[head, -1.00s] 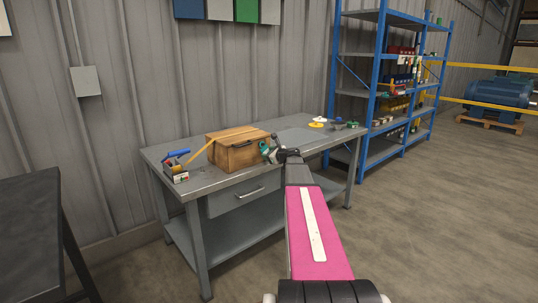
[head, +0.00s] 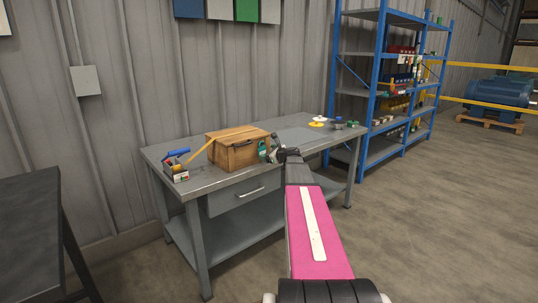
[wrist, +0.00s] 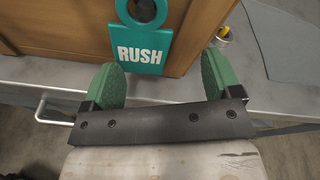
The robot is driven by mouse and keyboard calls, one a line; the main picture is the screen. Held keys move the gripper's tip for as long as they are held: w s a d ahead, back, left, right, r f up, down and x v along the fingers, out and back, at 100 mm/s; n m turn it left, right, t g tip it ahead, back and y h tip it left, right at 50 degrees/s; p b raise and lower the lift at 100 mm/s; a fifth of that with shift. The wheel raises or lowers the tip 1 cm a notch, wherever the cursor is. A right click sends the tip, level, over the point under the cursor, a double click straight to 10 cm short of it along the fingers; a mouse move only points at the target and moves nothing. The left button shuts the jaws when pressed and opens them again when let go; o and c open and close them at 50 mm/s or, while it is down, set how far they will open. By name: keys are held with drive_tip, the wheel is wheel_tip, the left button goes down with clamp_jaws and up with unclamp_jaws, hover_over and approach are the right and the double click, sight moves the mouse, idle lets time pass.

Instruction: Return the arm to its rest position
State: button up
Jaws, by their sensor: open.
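My gripper (wrist: 160,82) is open, its two green fingertips apart with nothing between them. In the head view my gripper (head: 272,156) is at the front right of a wooden box (head: 222,150), with my arm stretched out over the bench edge. A teal tag (wrist: 143,45) reading RUSH is against the front of the wooden box (wrist: 60,32), just beyond the fingertips. It shows small in the head view (head: 262,150).
The box stands on a grey workbench (head: 204,184) with a drawer. A small holder with tools (head: 176,168) is at its left; yellow and white discs (head: 317,124) lie at its back right. Blue shelving (head: 380,80) stands right, a dark table (head: 30,220) left.

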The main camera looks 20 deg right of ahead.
drive_tip(key=shift+s, duration=0.1)
drive_tip(key=v, duration=0.8)
drive_tip(key=shift+s, duration=0.4)
idle(0.7)
drive_tip(key=shift+d, duration=0.15)
drive_tip(key=s+a+f+n+g, duration=0.45)
drive_tip(key=a+f+n, duration=0.25)
drive_tip(key=a, duration=0.3)
drive_tip(key=s+a+f+n+g, duration=0.4)
drive_tip(key=s+a+f+n, duration=0.2)
drive_tip(key=a+f, duration=0.3)
drive_tip(key=s+a+f+n+g+h, duration=0.2)
drive_tip(key=s+a+f+n+g, duration=0.1)
drive_tip(key=s+n, duration=0.4)
drive_tip(key=s+a+f+n+g+h, duration=0.3)
drive_tip(key=s+a+f+n, duration=0.2)
drive_tip(key=s, duration=0.6)
drive_tip(key=shift+s+a+f+n, duration=0.25)
drive_tip(key=shift+f+n, duration=0.2)
drive_tip(key=shift+n, duration=0.75)
